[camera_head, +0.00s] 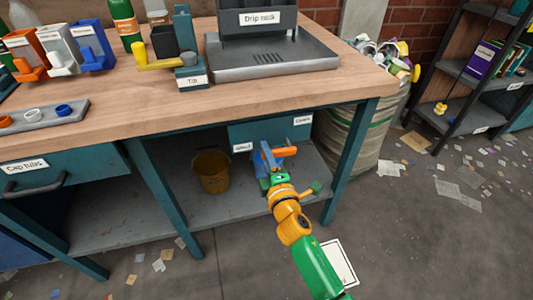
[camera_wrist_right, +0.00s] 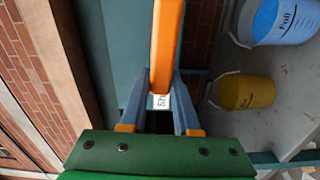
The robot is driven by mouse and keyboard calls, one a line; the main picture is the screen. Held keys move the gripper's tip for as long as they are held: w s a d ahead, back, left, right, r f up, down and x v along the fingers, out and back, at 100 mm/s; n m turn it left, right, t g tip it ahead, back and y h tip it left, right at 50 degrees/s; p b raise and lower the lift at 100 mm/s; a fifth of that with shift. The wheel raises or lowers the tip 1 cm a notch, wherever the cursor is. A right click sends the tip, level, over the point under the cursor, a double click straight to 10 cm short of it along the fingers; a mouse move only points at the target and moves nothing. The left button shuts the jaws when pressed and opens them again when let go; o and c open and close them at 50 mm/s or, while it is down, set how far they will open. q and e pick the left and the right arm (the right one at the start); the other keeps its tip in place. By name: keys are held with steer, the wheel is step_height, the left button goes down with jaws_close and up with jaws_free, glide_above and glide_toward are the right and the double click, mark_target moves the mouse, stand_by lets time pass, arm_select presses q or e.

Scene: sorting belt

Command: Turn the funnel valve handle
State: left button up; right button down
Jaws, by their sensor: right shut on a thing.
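The orange valve handle (camera_head: 288,151) shows as a short bar in front of the teal panel under the table. In the right wrist view it is a long orange bar (camera_wrist_right: 167,40) running up from between the fingers. My right gripper (camera_head: 268,158) is shut on the handle, with its blue fingers (camera_wrist_right: 163,82) on both sides of the bar. The fingers hide part of the handle. The funnel itself I cannot make out. My left gripper is not in view.
A yellow bucket (camera_head: 212,172) stands on the lower shelf. A blue bucket marked Full (camera_wrist_right: 285,22) shows in the wrist view. The table leg (camera_head: 349,160) and table edge (camera_head: 300,108) are close to my right arm. Papers litter the open floor at right.

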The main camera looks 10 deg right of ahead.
steer(key=shift+f+n, duration=0.25)
steer(key=shift+n, duration=0.05)
stand_by(0.4)
steer(key=c, duration=0.6)
jaws_free()
steer(key=shift+c, duration=0.2)
steer(key=s, duration=0.7)
steer(key=shift+d, duration=0.15)
